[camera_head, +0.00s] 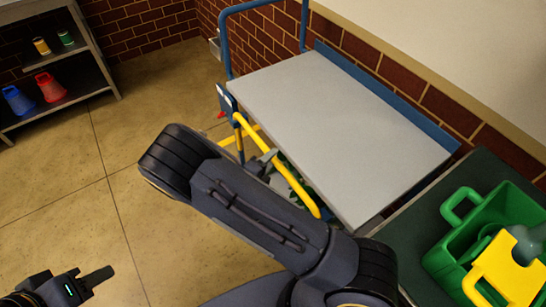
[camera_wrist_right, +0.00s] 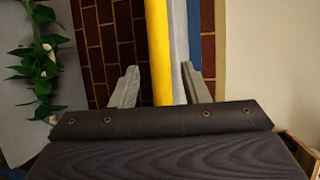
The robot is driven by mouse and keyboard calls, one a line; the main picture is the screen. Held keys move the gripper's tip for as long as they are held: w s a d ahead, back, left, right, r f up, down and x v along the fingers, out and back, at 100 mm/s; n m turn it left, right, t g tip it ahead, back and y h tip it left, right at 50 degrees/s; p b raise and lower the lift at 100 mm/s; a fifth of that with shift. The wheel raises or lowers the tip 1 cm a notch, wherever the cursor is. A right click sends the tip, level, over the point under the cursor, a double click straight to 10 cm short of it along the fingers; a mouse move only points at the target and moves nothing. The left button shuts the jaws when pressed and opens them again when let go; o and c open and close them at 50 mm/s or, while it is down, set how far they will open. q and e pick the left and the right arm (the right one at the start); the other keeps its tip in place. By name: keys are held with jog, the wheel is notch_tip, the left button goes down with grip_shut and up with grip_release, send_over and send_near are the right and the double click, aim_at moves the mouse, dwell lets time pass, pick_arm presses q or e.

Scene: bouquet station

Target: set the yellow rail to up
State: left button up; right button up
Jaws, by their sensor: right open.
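The yellow rail (camera_head: 266,152) runs along the near side of a blue-framed cart, just below the edge of its pale top. My right arm crosses in front and hides part of it. In the right wrist view the yellow rail (camera_wrist_right: 159,50) stands between the two grey fingers of my right gripper (camera_wrist_right: 161,88). These fingers are open, with a gap on either side of the rail. Whether either finger touches it I cannot tell. My left gripper (camera_head: 86,284) is at the lower left, far from the cart; its jaw opening is unclear.
The cart's pale top (camera_head: 335,115) is bare. Green leaves with white flowers (camera_wrist_right: 42,65) lie beside the rail in the wrist view. A green container (camera_head: 458,240) with a yellow item stands at right. A dark shelf (camera_head: 75,88) holds colored pots and spools. Floor at left is clear.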

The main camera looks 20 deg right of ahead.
jog(key=shift+x, duration=1.05)
jog(key=shift+c, duration=0.2)
grip_shut()
